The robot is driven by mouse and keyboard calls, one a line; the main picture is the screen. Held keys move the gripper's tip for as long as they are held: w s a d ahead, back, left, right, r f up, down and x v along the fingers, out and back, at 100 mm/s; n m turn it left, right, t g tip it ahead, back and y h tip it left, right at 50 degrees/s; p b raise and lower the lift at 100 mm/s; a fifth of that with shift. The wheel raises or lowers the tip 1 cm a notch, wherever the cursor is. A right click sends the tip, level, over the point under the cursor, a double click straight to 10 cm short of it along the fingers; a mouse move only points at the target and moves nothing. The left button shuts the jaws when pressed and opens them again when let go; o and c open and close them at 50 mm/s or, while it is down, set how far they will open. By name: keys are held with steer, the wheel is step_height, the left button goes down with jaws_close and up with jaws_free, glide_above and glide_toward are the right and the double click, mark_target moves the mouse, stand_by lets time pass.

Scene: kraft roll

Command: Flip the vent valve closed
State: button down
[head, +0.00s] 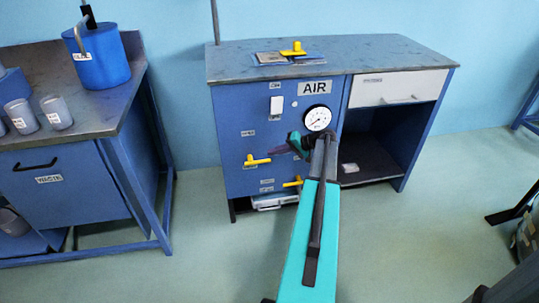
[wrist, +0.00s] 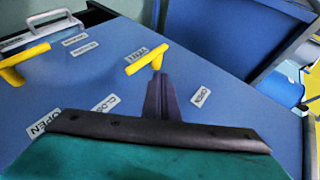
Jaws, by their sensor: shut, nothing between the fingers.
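Two yellow lever handles show on the blue front of the AIR cabinet. The upper-left lever (head: 257,160) lies roughly level in the head view; it also shows in the wrist view (wrist: 147,58) beside a small label that may read VENT. A lower lever (head: 292,182) sits down and to the right; it is at the left of the wrist view (wrist: 22,62). My gripper (head: 272,152) is shut and empty, its tips close to the upper-left lever's right end. In the wrist view the fingers (wrist: 157,82) end just short of this lever; contact cannot be told.
A gauge (head: 317,118) and white switch (head: 276,106) are on the panel near my arm. OPEN (wrist: 202,95) and CLOSED labels (wrist: 104,103) are on the panel. Another yellow handle (head: 293,48) is on the cabinet top. A bench with a blue can (head: 100,62) stands left.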

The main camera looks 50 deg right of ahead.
steer(key=v, duration=0.7)
steer(key=shift+s+d, duration=0.25)
steer(key=shift+s, duration=0.1)
steer(key=shift+f, duration=0.15)
